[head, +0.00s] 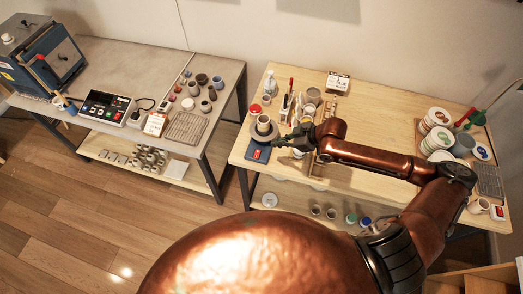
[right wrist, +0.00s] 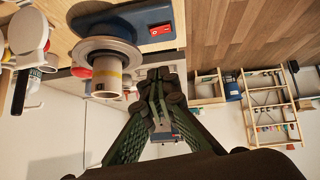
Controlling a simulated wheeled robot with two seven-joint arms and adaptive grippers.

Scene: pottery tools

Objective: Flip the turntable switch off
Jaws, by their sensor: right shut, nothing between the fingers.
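The turntable (head: 264,131) is a grey disc at the left end of the right-hand table, with a small pale cylinder on it. My right gripper (head: 277,143) is shut and empty, beside the turntable and near the box. It looks apart from the switch in the wrist view (right wrist: 157,78). My left gripper is out of view.
Bottles, brushes and small pots crowd the table behind my right gripper, with a white bottle (head: 270,83) at the back. White tubs (head: 436,119) stand at the right. Another table at the left holds a kiln (head: 40,62) and a control box (head: 105,106).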

